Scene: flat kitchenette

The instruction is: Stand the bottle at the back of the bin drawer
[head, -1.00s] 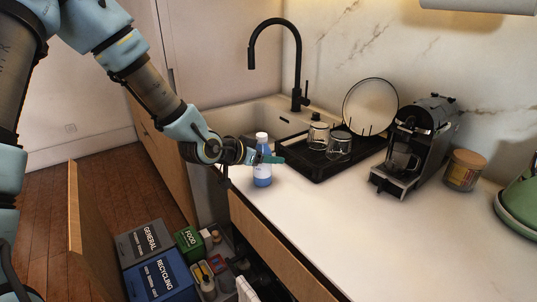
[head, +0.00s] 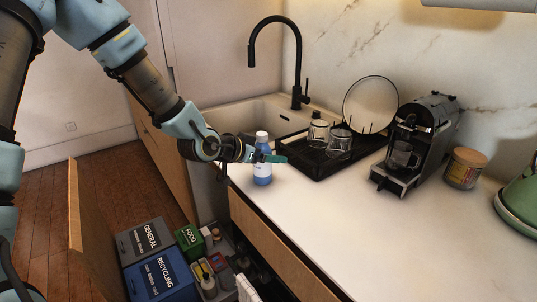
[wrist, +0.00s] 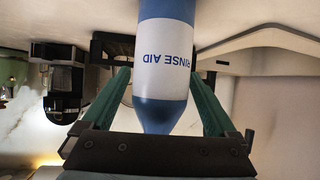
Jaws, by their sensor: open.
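The bottle (head: 262,164) is blue with a white cap and a white label, and stands upright on the counter near its front edge, beside the sink. In the wrist view the bottle (wrist: 166,60) appears upside down, with "RINSE AID" on its label. My gripper (head: 270,157) is at the bottle's upper part. In the wrist view my gripper (wrist: 163,95) is open, with one green finger on each side of the bottle and a gap visible at both sides. The bin drawer (head: 222,270) is pulled out below the counter at lower left.
The drawer holds a grey GENERAL bin (head: 143,240), a blue RECYCLING bin (head: 162,277), a green FOOD bin (head: 190,240) and several small items. A black drying tray (head: 318,170) with glasses and a coffee machine (head: 415,145) stand to the right. The front counter is clear.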

